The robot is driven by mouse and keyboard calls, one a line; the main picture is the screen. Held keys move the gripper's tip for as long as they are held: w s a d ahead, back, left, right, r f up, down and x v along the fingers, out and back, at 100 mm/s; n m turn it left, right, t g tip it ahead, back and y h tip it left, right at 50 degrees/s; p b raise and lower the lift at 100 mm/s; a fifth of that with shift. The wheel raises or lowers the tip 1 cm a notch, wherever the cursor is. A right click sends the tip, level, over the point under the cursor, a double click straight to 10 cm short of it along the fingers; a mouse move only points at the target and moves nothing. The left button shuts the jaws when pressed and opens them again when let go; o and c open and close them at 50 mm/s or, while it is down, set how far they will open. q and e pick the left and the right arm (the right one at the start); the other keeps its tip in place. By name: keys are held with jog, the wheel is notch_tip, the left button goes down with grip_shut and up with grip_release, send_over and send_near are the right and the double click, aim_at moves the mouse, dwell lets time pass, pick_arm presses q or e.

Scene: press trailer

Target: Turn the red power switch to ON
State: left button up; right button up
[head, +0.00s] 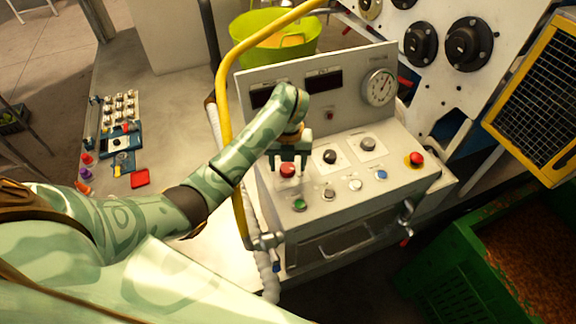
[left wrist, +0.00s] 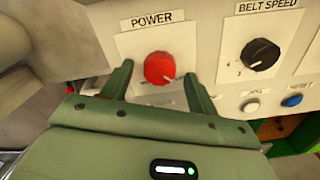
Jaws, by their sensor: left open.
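The red power switch (head: 287,170) is a round knob on the left of the grey control panel (head: 330,220). In the left wrist view the red knob (left wrist: 159,67) sits under the label POWER, with a pale pointer mark toward its lower right. My left gripper (head: 288,172) is open over the switch. In the left wrist view its two green fingers (left wrist: 158,85) stand on either side of the knob, with gaps between; I cannot tell how deep they reach. My right gripper is not in view.
Black knobs (head: 330,157), coloured buttons and a red button on yellow (head: 415,159) share the panel. A yellow pipe (head: 226,110) rises left of the panel, close to my left arm. A green crate (head: 455,280) stands at lower right.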

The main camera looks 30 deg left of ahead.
pick_arm(q)
jog(key=shift+w+a+f, duration=0.1)
jog(key=shift+f, duration=0.3)
jog(key=c, duration=1)
jog(key=shift+r, duration=0.1)
